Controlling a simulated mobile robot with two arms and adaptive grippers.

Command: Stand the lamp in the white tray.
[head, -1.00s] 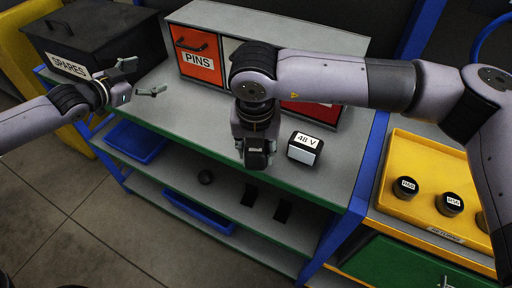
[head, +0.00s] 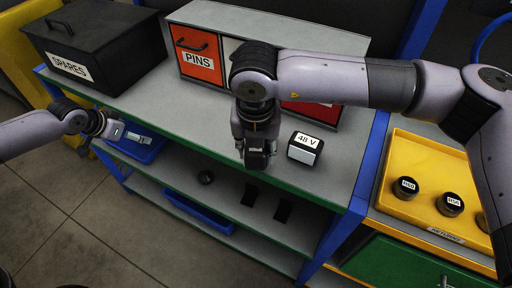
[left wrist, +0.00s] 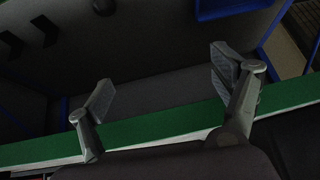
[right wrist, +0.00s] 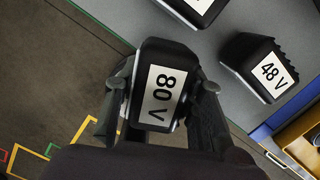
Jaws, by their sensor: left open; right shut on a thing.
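I see no lamp and no white tray in these views. My right gripper (head: 256,156) is shut on a black block labelled 80 V (right wrist: 160,95), with one finger on each side of it. It holds the block near the bench's front edge. My left gripper (head: 128,136) is open and empty at the bench's green front edge, over the lower shelf side. Its two spread fingers (left wrist: 165,88) show in the left wrist view with nothing between them.
A black block labelled 48 V (head: 305,148) stands right of my right gripper. A black SPARES box (head: 95,45) and a cabinet with an orange PINS drawer (head: 196,55) stand on the bench (head: 170,105). A yellow tray (head: 425,148) holds round black pieces. Blue trays (head: 200,214) lie below.

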